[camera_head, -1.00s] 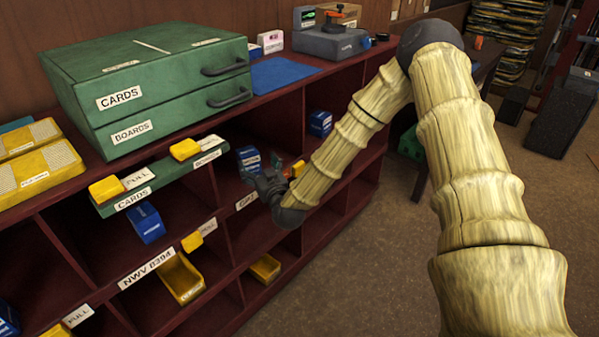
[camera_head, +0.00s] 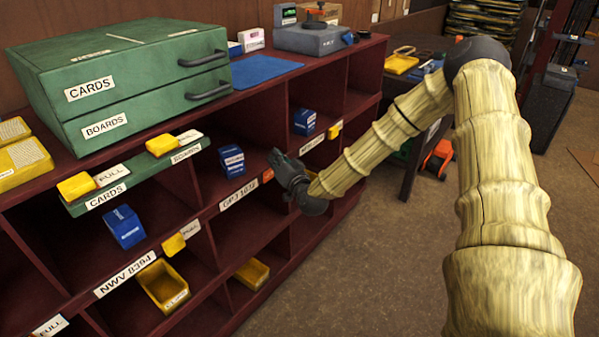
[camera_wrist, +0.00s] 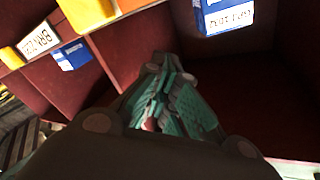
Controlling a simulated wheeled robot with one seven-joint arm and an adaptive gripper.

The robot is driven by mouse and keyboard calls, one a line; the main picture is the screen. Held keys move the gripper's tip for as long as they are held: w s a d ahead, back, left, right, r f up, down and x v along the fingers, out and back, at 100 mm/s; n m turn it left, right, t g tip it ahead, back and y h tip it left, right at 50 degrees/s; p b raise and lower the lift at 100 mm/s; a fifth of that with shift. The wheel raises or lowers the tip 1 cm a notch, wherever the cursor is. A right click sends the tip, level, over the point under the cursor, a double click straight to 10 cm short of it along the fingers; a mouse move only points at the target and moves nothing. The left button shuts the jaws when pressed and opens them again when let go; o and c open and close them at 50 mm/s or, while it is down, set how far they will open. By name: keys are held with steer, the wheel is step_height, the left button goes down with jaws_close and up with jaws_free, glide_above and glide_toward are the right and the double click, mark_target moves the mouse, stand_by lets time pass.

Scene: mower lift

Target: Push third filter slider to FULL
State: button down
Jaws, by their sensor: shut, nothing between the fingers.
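Yellow slider blocks sit on labelled strips along the shelf front. In the head view one is on the CARDS strip (camera_head: 76,186), one on the BOARDS strip (camera_head: 163,145), one on the NWV 8394 strip (camera_head: 173,244), and one farther right (camera_head: 335,129). My gripper is shut and empty, in front of the shelf. In the wrist view my gripper (camera_wrist: 165,95) is below a yellow block (camera_wrist: 86,13).
Blue boxes (camera_head: 231,161) (camera_head: 304,121) and yellow bins (camera_head: 163,286) stand in the compartments. The green drawer cabinet (camera_head: 125,85) and blue mat (camera_head: 262,69) are on top. A table (camera_head: 408,140) is beyond the shelf's right end. The floor before the shelf is clear.

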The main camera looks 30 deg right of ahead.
steer(key=s+d+f+m+b, duration=0.2)
steer(key=d+f+m+b, duration=0.1)
steer(key=d, duration=0.4)
steer(key=s+d+f+m+b, duration=0.3)
steer(key=d+f+m, duration=0.3)
steer(key=d+m, duration=0.1)
steer(key=shift+d+f+m+y+b, duration=0.15)
steer(key=shift+d+m+y+b, duration=0.25)
steer(key=shift+d, duration=0.25)
steer(key=w, duration=0.9)
steer(key=shift+w+a, duration=0.1)
steer(key=shift+w, duration=0.45)
steer(key=a, duration=0.1)
steer(key=s+a, duration=0.1)
steer(key=a, duration=0.1)
steer(key=shift+s+a, duration=0.25)
steer(key=shift+a, duration=0.1)
